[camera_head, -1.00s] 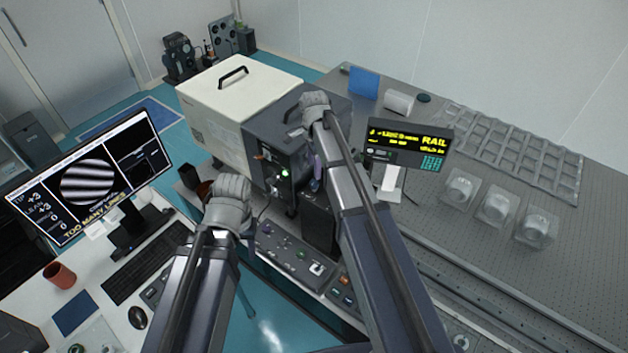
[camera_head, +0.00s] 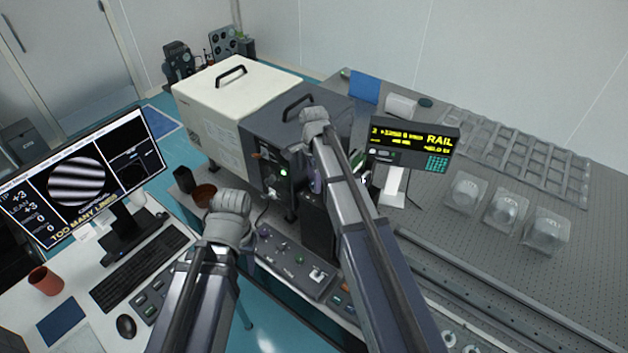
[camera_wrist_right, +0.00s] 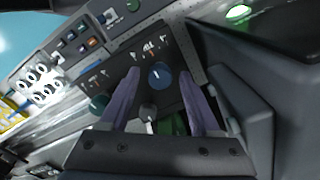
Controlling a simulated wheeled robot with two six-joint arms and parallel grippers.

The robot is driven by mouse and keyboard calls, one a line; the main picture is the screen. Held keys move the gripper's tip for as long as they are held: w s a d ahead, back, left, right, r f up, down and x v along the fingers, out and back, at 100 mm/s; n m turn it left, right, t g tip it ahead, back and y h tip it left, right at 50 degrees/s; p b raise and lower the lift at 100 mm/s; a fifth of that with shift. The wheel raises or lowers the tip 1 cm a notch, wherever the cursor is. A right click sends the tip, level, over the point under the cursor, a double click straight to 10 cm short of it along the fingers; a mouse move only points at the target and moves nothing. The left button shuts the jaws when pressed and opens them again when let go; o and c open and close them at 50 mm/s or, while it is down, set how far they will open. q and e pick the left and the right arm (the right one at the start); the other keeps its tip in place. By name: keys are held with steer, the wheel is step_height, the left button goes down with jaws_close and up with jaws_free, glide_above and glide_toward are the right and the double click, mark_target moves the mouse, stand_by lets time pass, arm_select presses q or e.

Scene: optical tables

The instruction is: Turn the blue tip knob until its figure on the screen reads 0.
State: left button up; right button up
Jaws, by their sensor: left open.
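The blue tip knob (camera_wrist_right: 160,75) sits on a dark panel in the right wrist view, its pale pointer mark visible. My right gripper (camera_wrist_right: 160,72) is open, its purple fingers on either side of the knob with visible gaps. The head view shows part of this gripper (camera_head: 316,181) beside the dark grey box. The screen (camera_head: 80,180) at left shows +3 by the tip label, +3 for lean, striped fringes and "TOO MANY LINES". My left gripper (camera_head: 230,205) is over the desk side of the head view; its fingers are largely hidden by its arm.
A dark grey box (camera_head: 290,130) and a cream box (camera_head: 225,90) stand behind the arms. A control panel (camera_head: 290,262) lies between them. A rail display (camera_head: 415,143) stands at right. A keyboard (camera_head: 140,268), mouse (camera_head: 126,326) and red cup (camera_head: 45,281) are at left.

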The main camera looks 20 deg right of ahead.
jaws_close()
steer(key=shift+n, duration=0.3)
stand_by(0.3)
